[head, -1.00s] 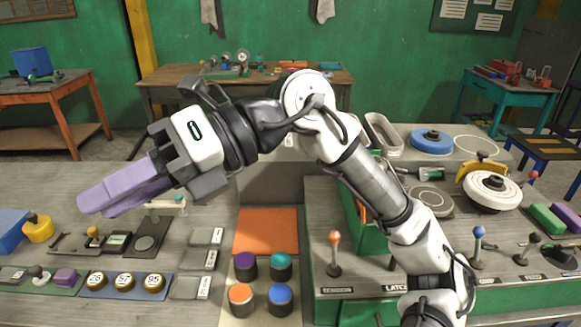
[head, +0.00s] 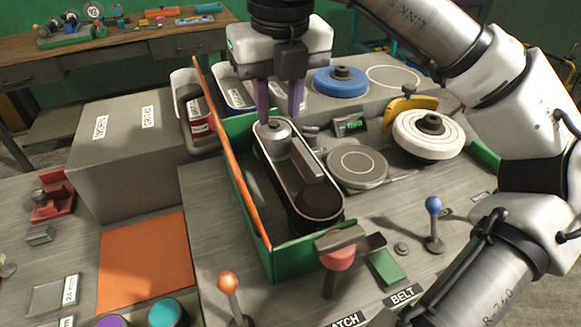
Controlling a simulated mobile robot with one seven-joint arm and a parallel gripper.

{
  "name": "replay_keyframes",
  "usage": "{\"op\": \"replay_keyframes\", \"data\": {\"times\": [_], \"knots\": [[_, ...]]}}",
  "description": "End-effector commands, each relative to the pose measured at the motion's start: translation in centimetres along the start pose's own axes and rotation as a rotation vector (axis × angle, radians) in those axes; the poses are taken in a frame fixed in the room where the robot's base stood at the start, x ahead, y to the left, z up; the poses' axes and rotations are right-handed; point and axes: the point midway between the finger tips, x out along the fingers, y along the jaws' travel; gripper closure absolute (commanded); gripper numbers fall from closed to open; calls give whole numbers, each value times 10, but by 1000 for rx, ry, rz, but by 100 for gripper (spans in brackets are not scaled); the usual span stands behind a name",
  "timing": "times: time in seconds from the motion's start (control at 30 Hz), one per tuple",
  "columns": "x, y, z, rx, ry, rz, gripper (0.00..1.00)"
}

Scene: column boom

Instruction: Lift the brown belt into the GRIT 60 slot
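The belt (head: 303,212), dark in this light, is looped round two drums in an open green housing (head: 285,262). The silver far drum (head: 272,130) and dark near drum (head: 319,203) show inside the loop. My gripper (head: 280,105) points down at the far end of this loop. Its purple fingers are apart, with nothing seen between them; whether they touch the belt I cannot tell. Oval slots stand behind: one holds a red-sided piece (head: 197,118), another a blue-sided one (head: 238,98). Their labels are too small to read, so I cannot tell which is GRIT 60.
An orange panel (head: 232,160) stands upright along the housing's left side. A grey block (head: 125,160) is further left. A red-topped lever (head: 336,257) stands at the housing's near end, with a blue-knobbed lever (head: 433,222) to the right. A white wheel (head: 428,135) is at right.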

Motion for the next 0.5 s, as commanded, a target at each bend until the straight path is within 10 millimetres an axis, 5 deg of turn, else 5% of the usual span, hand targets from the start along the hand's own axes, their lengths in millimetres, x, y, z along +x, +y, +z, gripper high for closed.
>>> {"op": "replay_keyframes", "data": {"times": [0.5], "knots": [[79,2,1,-3,1,4,70]]}}
